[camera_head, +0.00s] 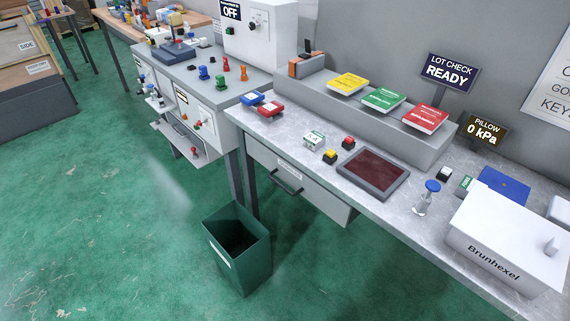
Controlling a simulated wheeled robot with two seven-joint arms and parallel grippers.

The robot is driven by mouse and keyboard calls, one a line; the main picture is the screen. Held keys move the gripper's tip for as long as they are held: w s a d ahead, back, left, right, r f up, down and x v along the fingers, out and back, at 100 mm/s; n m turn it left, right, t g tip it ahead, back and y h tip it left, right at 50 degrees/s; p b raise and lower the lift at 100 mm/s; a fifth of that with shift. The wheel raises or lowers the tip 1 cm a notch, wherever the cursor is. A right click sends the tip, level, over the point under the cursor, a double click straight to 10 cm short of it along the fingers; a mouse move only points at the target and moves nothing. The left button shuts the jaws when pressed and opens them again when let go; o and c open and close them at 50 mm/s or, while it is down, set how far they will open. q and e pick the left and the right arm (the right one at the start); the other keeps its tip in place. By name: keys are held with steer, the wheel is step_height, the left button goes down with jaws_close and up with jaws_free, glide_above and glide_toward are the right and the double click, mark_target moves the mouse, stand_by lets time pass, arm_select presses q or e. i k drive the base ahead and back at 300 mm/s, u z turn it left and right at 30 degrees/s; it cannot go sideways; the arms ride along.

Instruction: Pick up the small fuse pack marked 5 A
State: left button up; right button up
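Neither of my grippers is in view, and nothing covers the packs.
A raised shelf (352,110) holds yellow, green and red packets. A green bin (238,247) stands on the floor below the drawer (298,186). Open floor lies left.

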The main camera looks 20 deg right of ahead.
mark_target(315, 140)
steer(key=z, duration=0.15)
steer(key=k, duration=0.35)
steer(key=u, duration=0.95)
steer(key=i, duration=1.55)
steer(key=z, duration=1.45)
steer(key=i, duration=0.6)
steer(key=z, duration=0.65)
